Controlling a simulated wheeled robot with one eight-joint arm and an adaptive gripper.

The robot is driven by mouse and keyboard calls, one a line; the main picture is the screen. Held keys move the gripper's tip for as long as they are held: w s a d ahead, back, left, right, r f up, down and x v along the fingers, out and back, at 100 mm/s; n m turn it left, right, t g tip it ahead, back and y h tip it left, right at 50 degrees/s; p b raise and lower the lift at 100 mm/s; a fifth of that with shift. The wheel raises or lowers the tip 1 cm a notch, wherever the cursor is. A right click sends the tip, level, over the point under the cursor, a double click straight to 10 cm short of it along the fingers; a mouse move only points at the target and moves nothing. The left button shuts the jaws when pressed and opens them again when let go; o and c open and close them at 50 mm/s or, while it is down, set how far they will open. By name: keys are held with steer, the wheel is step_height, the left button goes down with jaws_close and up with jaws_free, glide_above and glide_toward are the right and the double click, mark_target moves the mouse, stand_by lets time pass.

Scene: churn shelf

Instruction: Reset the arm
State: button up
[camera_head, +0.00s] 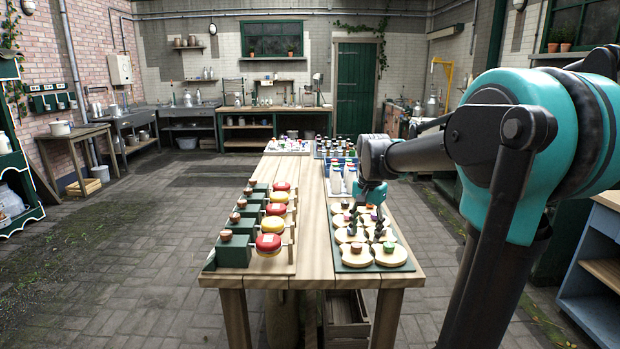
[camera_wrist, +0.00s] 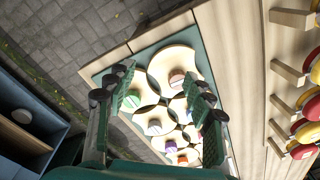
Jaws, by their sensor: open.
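My arm reaches in from the right in the head view. My gripper (camera_head: 370,200) hangs over the right side of the wooden table (camera_head: 318,210). In the wrist view my gripper (camera_wrist: 162,98) is open, with a green pad on each finger and nothing between them that I can see held. Below it is a dark green tray (camera_head: 342,267) with pale round pieces (camera_head: 390,256) bearing small coloured knobs. The pieces also show in the wrist view (camera_wrist: 172,66). The gap between my fingertips and the pieces is hard to judge.
White bottles in a blue crate (camera_head: 328,187) stand behind my gripper. A blue shelf unit (camera_head: 590,265) is at right. The floor left of the table is clear.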

steer(key=s+d+f+n+t, duration=0.1)
steer(key=s+f+n, duration=0.3)
steer(key=s+f, duration=0.4)
steer(key=s+d+f+n+t, duration=0.2)
steer(key=s+f+n, duration=0.1)
steer(key=s+f, duration=0.6)
steer(key=shift+s+f+n+t, duration=0.3)
steer(key=shift+s+n, duration=0.1)
steer(key=shift+s, duration=0.7)
